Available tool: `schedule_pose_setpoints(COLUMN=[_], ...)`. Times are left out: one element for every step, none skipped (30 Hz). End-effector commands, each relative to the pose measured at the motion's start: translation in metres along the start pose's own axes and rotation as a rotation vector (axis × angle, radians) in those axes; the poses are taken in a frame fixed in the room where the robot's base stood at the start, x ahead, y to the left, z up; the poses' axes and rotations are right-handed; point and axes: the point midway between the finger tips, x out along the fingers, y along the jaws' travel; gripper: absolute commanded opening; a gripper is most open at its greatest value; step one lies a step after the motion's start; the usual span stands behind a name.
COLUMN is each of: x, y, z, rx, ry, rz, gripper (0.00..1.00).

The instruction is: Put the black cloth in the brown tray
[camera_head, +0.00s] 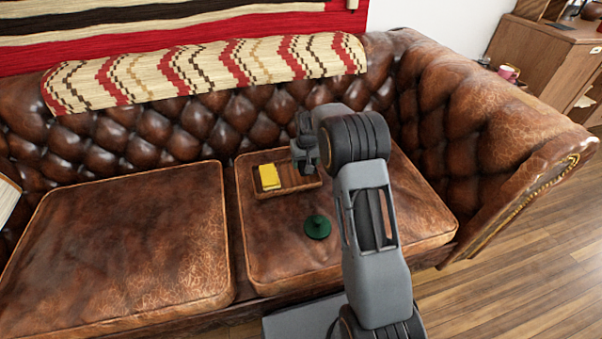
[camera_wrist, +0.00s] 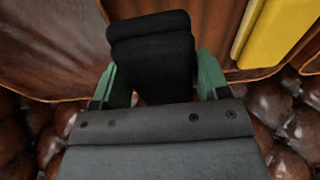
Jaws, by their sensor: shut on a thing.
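My gripper (camera_head: 305,152) is above the right seat cushion of the brown sofa, over the right part of the brown tray (camera_head: 292,187). In the wrist view the green fingers of my gripper (camera_wrist: 160,80) are shut on the black cloth (camera_wrist: 152,52), a folded dark bundle. In the head view I cannot clearly tell the cloth from the dark gripper. The tray holds a yellow block-like thing (camera_head: 269,177) in its left part, which also shows in the wrist view (camera_wrist: 272,32). My gripper hides part of the tray's right side.
A round dark green thing (camera_head: 317,227) lies on the right cushion (camera_head: 270,245) in front of the tray. The left cushion (camera_head: 130,235) is clear. The tufted backrest (camera_head: 160,135) stands behind the tray, with a patterned blanket (camera_head: 205,72) over it.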

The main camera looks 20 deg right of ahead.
Motion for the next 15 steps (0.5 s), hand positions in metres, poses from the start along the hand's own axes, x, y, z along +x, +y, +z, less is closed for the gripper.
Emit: schedule_pose_setpoints(x=[0.005,0.006,0.007,0.007,0.008,0.009,0.010,0.012,0.015,0.018,0.021,0.027,0.031,0.036,0.042], y=[-0.002,-0.003,-0.004,-0.004,-0.005,-0.005,-0.006,-0.006,-0.008,-0.009,-0.011,-0.011,-0.011,-0.011,-0.011], z=[-0.002,-0.002,-0.003,-0.003,-0.004,-0.004,-0.004,-0.005,-0.006,-0.006,-0.007,-0.007,-0.006,-0.005,-0.004], rx=[-0.001,-0.001,-0.001,-0.001,-0.001,-0.001,-0.001,-0.001,-0.002,-0.002,-0.002,-0.001,0.000,0.000,0.000], ry=[0.001,0.001,0.001,0.001,0.001,0.001,0.000,0.000,0.000,0.000,0.000,-0.001,-0.001,-0.001,-0.001], rz=[0.000,0.000,0.000,0.000,0.000,0.000,0.000,0.000,0.000,0.000,0.000,0.000,0.000,0.000,0.000], gripper=[0.46,0.46,0.46,0.46,0.46,0.46,0.46,0.46,0.46,0.46,0.46,0.46,0.46,0.46,0.46])
